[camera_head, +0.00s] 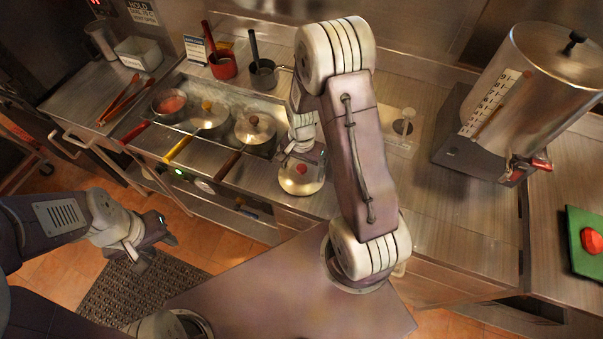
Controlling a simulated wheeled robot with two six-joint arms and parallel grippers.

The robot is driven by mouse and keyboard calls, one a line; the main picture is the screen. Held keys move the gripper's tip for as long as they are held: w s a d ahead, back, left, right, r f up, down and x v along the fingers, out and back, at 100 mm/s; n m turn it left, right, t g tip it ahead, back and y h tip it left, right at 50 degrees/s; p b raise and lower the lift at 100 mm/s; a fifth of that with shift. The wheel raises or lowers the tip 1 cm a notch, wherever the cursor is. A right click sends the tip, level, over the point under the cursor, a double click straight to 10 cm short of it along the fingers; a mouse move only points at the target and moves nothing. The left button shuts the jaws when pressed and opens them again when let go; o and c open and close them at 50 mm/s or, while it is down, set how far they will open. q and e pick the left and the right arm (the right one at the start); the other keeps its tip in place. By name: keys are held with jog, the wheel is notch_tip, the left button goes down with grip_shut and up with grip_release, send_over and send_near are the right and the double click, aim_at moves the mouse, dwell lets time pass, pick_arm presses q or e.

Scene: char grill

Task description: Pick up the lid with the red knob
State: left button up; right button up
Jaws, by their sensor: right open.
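The lid (296,186) with the red knob lies on the steel counter in the middle of the head view, its red knob (302,169) facing up. My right gripper (302,156) is just above the knob at the lid's far side, open, with its fingers partly hidden; I cannot tell whether it touches the knob. My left gripper (158,252) is open and empty, low on the left in front of the counter, far from the lid.
Pans with red, yellow and brown handles sit on the cooktop (238,98) to the left. A red pot (223,67) and a grey pot (263,77) stand behind. A large steel dispenser (540,85) is at right, near a green board (580,215) with a red item.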

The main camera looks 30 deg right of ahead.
jog(key=shift+s+a+r, duration=0.1)
jog(key=shift+s, duration=0.2)
jog(key=c, duration=2)
grip_shut()
jog(key=shift+a, duration=0.1)
